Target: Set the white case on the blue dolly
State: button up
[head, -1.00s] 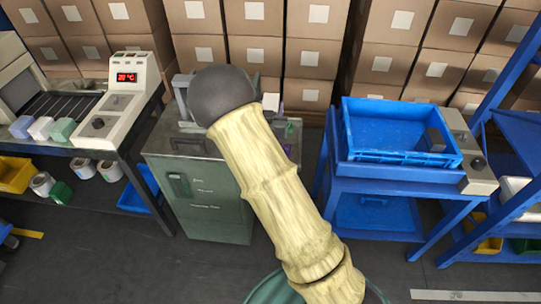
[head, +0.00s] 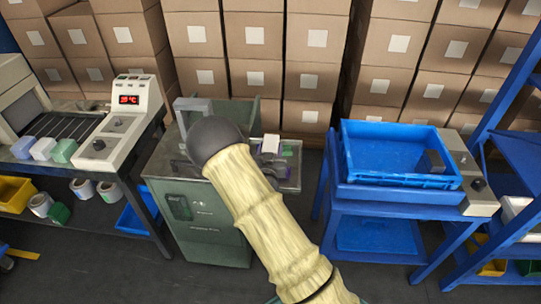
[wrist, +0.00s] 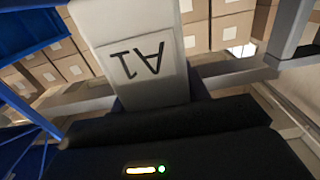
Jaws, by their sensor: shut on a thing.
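The white case (wrist: 130,40) fills the upper middle of the wrist view, with an upside-down "A1" on its face. My gripper (wrist: 157,97) is shut on its lower end in that view; the dark fingers show at both sides. In the head view a small white block (head: 270,143), which seems to be the case, shows beside the dark end of my arm, over the green machine. My arm hides most of the gripper there. I cannot make out the blue dolly for sure; a cut-off blue piece (head: 6,262) shows at the left edge of the head view.
The green machine (head: 205,212) stands below my arm. A blue stand (head: 385,192) with a blue crate (head: 398,181) is to its right, then blue shelving (head: 512,165). A sealing machine (head: 118,125) stands at left. Stacked cartons (head: 310,65) line the back. Grey floor is clear in front.

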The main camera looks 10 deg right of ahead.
jog(key=shift+f, duration=1.35)
jog(key=shift+f, duration=0.2)
jog(key=o, duration=1.1)
jog(key=shift+r, duration=0.1)
